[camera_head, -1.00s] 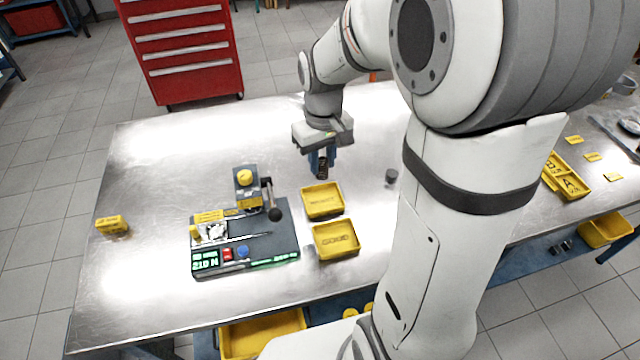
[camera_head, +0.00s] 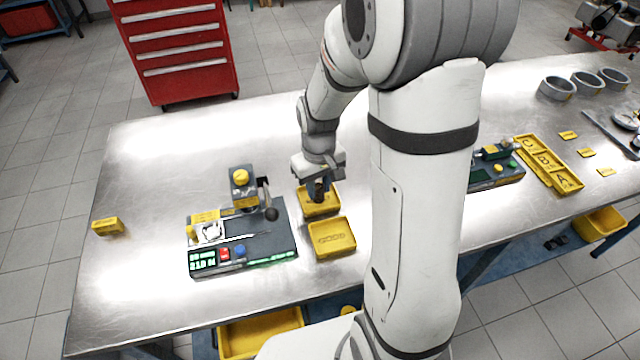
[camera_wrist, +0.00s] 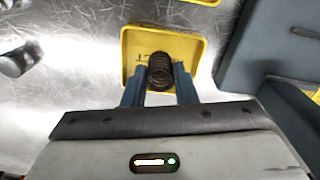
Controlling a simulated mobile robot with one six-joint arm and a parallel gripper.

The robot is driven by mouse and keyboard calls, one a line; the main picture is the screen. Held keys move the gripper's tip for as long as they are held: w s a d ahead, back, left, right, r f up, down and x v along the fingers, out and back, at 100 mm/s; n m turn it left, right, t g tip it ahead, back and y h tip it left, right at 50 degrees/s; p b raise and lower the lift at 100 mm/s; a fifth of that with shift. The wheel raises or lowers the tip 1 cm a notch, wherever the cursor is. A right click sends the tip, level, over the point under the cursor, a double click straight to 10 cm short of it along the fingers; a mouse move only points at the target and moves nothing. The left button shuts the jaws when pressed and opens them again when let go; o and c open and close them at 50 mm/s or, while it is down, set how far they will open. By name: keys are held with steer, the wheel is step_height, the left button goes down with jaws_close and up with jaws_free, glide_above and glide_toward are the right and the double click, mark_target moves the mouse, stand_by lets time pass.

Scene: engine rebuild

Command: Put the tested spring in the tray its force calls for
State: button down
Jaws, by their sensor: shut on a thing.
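My gripper (camera_head: 319,187) is shut on a dark coil spring (camera_wrist: 160,72), which stands upright between the two blue fingers in the wrist view. The spring is over the farther yellow tray (camera_head: 328,210), whose label is partly hidden by the spring. I cannot tell whether the spring touches the tray floor. The nearer yellow tray, labelled GOOD (camera_head: 333,253), looks empty. The spring tester (camera_head: 262,245) stands left of the trays, with a lit green display (camera_head: 203,260) that seems to read 210 N.
A yellow block (camera_head: 107,226) sits at the table's left edge. A lettered yellow tray (camera_head: 548,163), a second dark device (camera_head: 497,171) and grey rings (camera_head: 557,88) are on the right. The tester's lever (camera_head: 271,213) stands close to the farther tray.

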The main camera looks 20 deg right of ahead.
steer(key=c, duration=1.2)
jaws_free()
steer(key=shift+o, duration=0.2)
step_height(320, 180, up, 12)
steer(key=s+r+m+t, duration=0.2)
steer(key=s+t, duration=0.1)
steer(key=s, duration=1.1)
steer(key=shift+d+r+m, duration=0.3)
steer(key=shift+r, duration=0.1)
steer(key=shift+s, duration=0.1)
